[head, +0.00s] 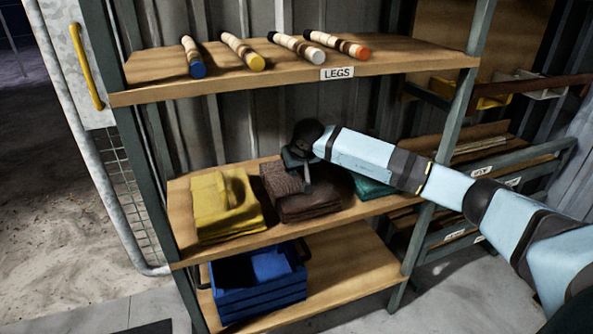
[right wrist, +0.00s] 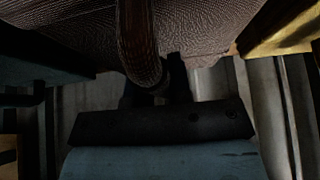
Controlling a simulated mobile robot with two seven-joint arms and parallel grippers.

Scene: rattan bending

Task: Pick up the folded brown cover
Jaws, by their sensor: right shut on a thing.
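The folded brown cover (head: 312,206) lies on the middle shelf board, between a yellow folded cover (head: 222,208) and a teal folded cover (head: 372,187). My right gripper (head: 307,183) reaches in from the right and is shut on the brown cover at its top. In the right wrist view the brown cover (right wrist: 200,30) fills the top, and a rounded brown loop of it hangs down at the dark fingers (right wrist: 155,88). The fingertips are partly hidden by that loop. My left gripper is in neither view.
The upper board (head: 400,57), labelled LEGS, carries several striped sticks above the arm. A blue crate (head: 262,292) stands on the bottom board. The metal shelf post (head: 455,125) stands close by my right arm. A second rack (head: 490,150) is at the right.

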